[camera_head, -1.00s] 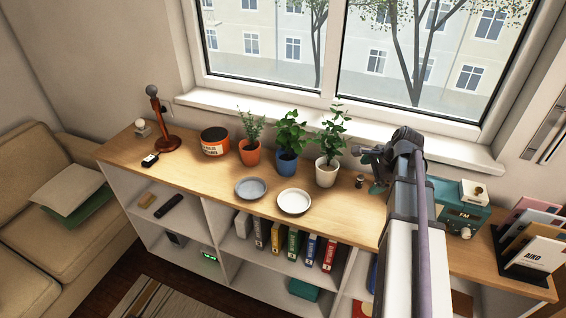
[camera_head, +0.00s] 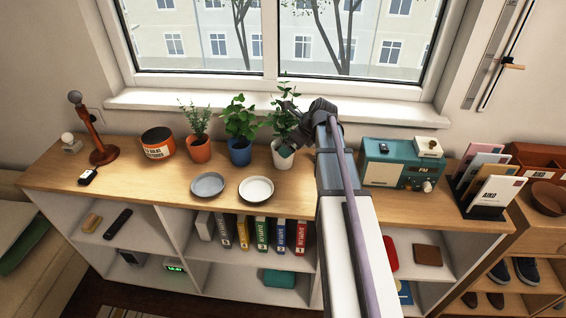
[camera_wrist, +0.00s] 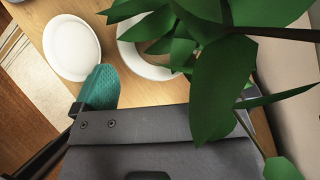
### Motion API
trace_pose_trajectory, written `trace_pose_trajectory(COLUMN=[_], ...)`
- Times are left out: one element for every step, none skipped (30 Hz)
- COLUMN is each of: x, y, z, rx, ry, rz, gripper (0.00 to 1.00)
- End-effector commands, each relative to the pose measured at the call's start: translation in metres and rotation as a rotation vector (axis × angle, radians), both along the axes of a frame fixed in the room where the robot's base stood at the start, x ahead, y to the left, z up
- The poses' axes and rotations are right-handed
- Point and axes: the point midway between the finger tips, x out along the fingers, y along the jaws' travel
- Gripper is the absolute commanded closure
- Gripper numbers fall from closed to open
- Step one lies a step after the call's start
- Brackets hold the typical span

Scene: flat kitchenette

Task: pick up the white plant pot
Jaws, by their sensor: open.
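The white plant pot (camera_head: 283,158) stands upright on the wooden counter, rightmost of three potted plants. Its leafy green plant rises in front of the window. My gripper (camera_head: 284,128) is open at the right side of this plant, at the height of its foliage and the pot's rim. One teal fingertip overlaps the pot's upper part in the head view. In the wrist view the pot's white rim (camera_wrist: 129,52) shows beyond one teal fingertip (camera_wrist: 98,87). Large leaves hide much of the pot and the other finger. Nothing is held; contact with the pot cannot be told.
A blue pot (camera_head: 240,152) stands close to the left, then an orange pot (camera_head: 199,151). A white dish (camera_head: 256,189) and a grey dish (camera_head: 208,185) lie in front. A teal radio (camera_head: 385,169) stands right of my arm. The window sill (camera_head: 200,101) is behind.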

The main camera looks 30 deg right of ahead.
Motion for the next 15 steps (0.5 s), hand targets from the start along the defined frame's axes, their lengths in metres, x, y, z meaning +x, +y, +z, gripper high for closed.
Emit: trace_pose_trajectory(x=[0.001, 0.002, 0.005, 0.007, 0.01, 0.014, 0.018, 0.02, 0.023, 0.024, 0.025, 0.025, 0.025, 0.025, 0.025], y=[0.0, 0.001, 0.003, 0.004, 0.006, 0.008, 0.01, 0.012, 0.014, 0.016, 0.016, 0.017, 0.017, 0.017, 0.016], z=[-0.001, -0.004, -0.009, -0.014, -0.02, -0.028, -0.033, -0.038, -0.043, -0.044, -0.044, -0.043, -0.041, -0.04, -0.04], rx=[0.0, 0.0, 0.0, 0.0, 0.0, 0.0, 0.0, -0.001, -0.001, -0.001, 0.0, -0.001, -0.001, -0.001, -0.001], ry=[0.0, 0.0, 0.0, 0.0, 0.001, 0.001, 0.001, 0.001, 0.001, 0.001, 0.001, 0.001, 0.001, 0.001, 0.001], rz=[0.0, 0.0, 0.001, 0.001, 0.001, 0.001, 0.001, 0.002, 0.002, 0.002, 0.001, 0.001, 0.0, 0.0, 0.0], gripper=[0.0, 0.0, 0.0, 0.0, 0.0, 0.0, 0.0, 0.0, 0.0, 0.0, 0.0, 0.0, 0.0, 0.0, 0.0])
